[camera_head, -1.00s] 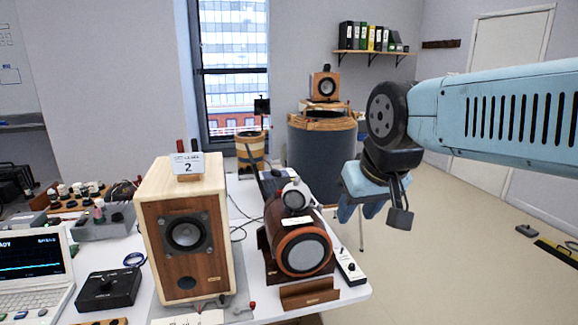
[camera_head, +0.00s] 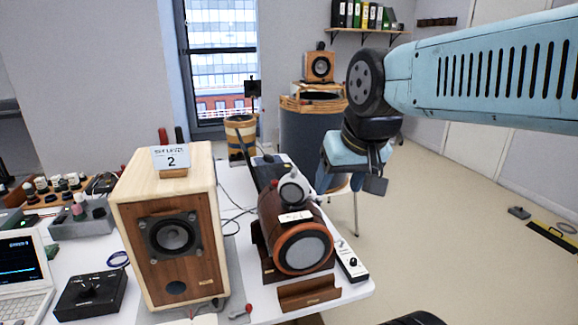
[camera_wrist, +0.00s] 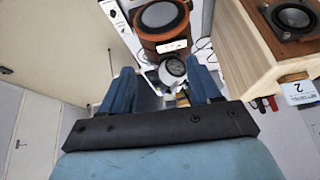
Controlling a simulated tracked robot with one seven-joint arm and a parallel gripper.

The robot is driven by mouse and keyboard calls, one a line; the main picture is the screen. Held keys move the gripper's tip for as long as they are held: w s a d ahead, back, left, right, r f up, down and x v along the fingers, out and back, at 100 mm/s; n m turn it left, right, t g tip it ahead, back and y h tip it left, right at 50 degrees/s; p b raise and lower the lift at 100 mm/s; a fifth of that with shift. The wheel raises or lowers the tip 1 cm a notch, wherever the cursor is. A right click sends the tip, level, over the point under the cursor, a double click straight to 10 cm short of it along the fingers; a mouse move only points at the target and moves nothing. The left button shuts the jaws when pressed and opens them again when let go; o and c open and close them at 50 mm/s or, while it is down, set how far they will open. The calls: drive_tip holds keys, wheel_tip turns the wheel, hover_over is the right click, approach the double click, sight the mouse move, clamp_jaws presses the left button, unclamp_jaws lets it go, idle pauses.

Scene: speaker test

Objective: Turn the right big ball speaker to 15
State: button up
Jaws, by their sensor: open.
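A brown barrel-shaped speaker (camera_head: 275,222) with an orange ring and grey cone lies in a wooden cradle at the bench's right end. A smaller grey ball-shaped unit (camera_head: 294,190) sits on top of it. My gripper (camera_head: 340,184) is open and empty, to the right of the ball unit, with a gap in the head view. In the wrist view, the ball unit (camera_wrist: 172,70) appears between the blue fingers of my gripper (camera_wrist: 162,82), with the barrel speaker (camera_wrist: 163,18) beyond. Contact is not visible. I cannot read any value on the ball unit.
A tall wooden box speaker (camera_head: 190,190) with a card marked 2 stands left of the barrel speaker. A small control box (camera_head: 351,262) lies at the bench's right edge. A dark drum (camera_head: 305,140) stands behind. The floor (camera_head: 450,230) to the right is mostly clear.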

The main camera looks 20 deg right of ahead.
drive_tip(key=shift+o, duration=0.7)
drive_tip(key=w+d+r+m+g+y, duration=0.1)
drive_tip(key=w+r+m+g, duration=0.1)
drive_tip(key=w+m, duration=0.9)
drive_tip(key=shift+w+r+m+y, duration=0.3)
drive_tip(key=shift+r+m, duration=0.2)
drive_tip(key=shift+r, duration=0.4)
drive_tip(key=m+g+y, duration=0.1)
drive_tip(key=m+y, duration=0.1)
drive_tip(key=m, duration=0.9)
approach(295, 169)
drive_tip(key=w+v, duration=0.1)
drive_tip(key=v, duration=0.4)
drive_tip(key=x, duration=1.3)
drive_tip(key=shift+s+a+f, duration=0.1)
drive_tip(key=shift+s+f, duration=0.2)
drive_tip(key=shift+f, duration=0.15)
